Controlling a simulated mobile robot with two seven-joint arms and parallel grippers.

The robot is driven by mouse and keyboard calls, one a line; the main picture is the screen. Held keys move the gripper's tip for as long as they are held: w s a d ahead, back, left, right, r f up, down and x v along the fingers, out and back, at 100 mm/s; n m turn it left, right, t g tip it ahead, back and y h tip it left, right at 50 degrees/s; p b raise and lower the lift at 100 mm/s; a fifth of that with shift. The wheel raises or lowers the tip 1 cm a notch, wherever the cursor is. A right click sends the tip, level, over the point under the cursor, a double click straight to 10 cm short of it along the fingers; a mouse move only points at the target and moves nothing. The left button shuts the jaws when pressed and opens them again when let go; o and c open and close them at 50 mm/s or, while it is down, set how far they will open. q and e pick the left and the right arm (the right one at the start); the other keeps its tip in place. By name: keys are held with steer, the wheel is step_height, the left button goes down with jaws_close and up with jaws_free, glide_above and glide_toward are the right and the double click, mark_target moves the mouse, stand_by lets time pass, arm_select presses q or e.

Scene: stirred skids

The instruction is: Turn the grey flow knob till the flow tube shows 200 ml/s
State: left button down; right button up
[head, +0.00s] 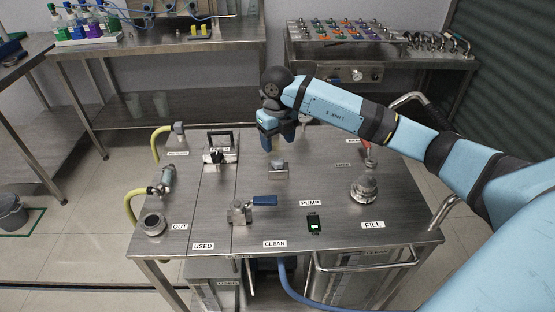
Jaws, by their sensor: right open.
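My right gripper (279,143) hangs over the back middle of the steel skid table, fingers pointing down, open and empty. Just below and in front of it, a small grey metal fitting (278,168) stands on the table top, apart from the fingers. It may be the grey flow knob, but it is too small to tell. A clear-looking cylinder (166,176) on the left side of the table may be the flow tube; no reading can be made out. My left gripper is not in view.
On the steel table (320,180) stand a blue-handled valve (240,212), a black-handled fitting (217,156), a round metal fitting (364,189) by FILL and a small green-lit PUMP switch (313,223). A rack of coloured parts (345,35) is on the back bench.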

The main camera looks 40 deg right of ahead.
mark_target(278, 160)
step_height(278, 160, down, 7)
stand_by(0.3)
steer(key=c, duration=0.9)
